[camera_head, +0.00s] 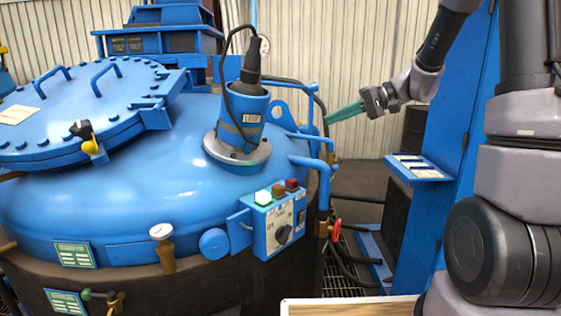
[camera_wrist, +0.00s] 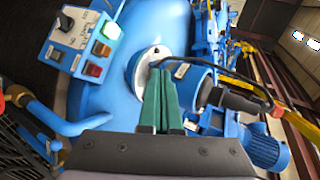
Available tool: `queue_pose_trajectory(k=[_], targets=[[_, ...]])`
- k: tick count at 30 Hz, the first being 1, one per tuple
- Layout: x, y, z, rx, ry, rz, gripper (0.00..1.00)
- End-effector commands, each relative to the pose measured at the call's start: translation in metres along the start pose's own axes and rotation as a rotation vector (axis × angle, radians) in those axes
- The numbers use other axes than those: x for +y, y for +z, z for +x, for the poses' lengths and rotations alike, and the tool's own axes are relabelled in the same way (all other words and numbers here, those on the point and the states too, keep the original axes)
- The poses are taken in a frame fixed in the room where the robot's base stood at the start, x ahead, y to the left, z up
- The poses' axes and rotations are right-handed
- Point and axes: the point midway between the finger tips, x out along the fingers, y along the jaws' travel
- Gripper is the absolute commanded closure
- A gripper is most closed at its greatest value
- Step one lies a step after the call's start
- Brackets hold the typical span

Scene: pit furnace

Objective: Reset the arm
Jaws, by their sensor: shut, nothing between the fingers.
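My gripper (camera_head: 345,112) has green fingers and is raised in the air right of the blue furnace (camera_head: 120,190) in the head view. The fingers point left toward the furnace's cylindrical fitting. In the wrist view the green fingers of my gripper (camera_wrist: 160,95) lie together with nothing between them. They overlap the round flange of the fitting in that picture; whether they touch it cannot be told there. In the head view they appear apart from the fitting. My arm reaches in from the upper right.
The cylindrical fitting (camera_head: 243,120) with a black cable stands on the furnace top. Blue pipes run beside it. A blue cabinet (camera_head: 455,130) with a small shelf (camera_head: 418,170) stands right.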

Motion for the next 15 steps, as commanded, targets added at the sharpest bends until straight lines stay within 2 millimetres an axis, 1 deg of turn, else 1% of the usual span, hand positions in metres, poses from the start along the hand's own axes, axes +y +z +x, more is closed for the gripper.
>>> queue_pose_trajectory(k=[1,6,9,11,15], targets=[[-0.010,0.019,-0.005,-0.012,0.064,-0.008,1.00],[-0.020,0.076,-0.027,-0.003,0.298,0.009,1.00],[-0.021,0.104,-0.044,0.045,0.429,0.013,1.00],[-0.021,0.119,-0.055,0.089,0.502,0.011,1.00],[-0.020,0.149,-0.084,0.225,0.649,0.000,1.00]])
